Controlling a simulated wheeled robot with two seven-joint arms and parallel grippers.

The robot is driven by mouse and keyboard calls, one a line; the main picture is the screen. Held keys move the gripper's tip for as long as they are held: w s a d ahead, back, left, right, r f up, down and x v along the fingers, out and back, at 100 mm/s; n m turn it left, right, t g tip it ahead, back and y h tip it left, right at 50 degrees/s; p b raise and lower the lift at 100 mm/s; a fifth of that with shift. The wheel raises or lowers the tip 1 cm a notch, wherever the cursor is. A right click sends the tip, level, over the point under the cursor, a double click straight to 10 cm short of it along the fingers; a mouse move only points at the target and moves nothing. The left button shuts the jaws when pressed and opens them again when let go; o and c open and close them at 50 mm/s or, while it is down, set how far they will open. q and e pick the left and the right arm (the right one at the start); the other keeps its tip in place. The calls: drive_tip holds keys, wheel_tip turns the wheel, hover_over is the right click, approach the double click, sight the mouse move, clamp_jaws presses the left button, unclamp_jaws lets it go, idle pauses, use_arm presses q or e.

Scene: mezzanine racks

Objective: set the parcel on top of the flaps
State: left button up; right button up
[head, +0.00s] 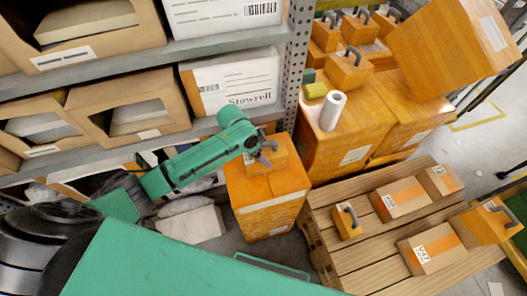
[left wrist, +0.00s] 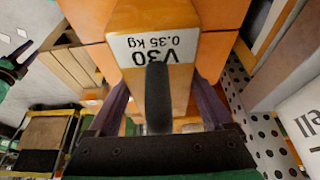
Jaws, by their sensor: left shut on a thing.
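My left gripper (head: 264,146) is shut on a small orange parcel (head: 283,157). In the left wrist view, the parcel (left wrist: 180,70) shows a white label reading V30, 0.35 kg, and a dark handle, with a finger on each side. In the head view the parcel is over the top of a larger orange carton (head: 266,214), whose top face carries the flaps (head: 240,175). The gripper and parcel hide part of that top. I cannot tell whether the parcel touches it.
A grey rack (head: 180,50) with cardboard bins stands left and behind. Large orange cartons (head: 343,125) stand behind, with a white roll (head: 332,110) on top. A wooden pallet (head: 372,255) at right holds several parcels, including a small handled one (head: 347,222).

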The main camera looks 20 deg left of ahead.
use_arm(q)
drive_tip(key=shift+w, duration=0.1)
use_arm(e)
drive_tip(key=shift+s+d, duration=0.1)
use_arm(q)
drive_tip(key=o, duration=1.6)
drive_tip(key=shift+c, duration=0.2)
drive_tip(key=shift+r, duration=0.15)
drive_tip(key=v, duration=1.2)
drive_tip(key=shift+b, duration=0.3)
use_arm(e)
drive_tip(key=shift+s+d+f, duration=0.1)
drive_tip(key=shift+d+f, duration=0.1)
drive_tip(key=shift+f, duration=0.05)
drive_tip(key=shift+a, duration=0.1)
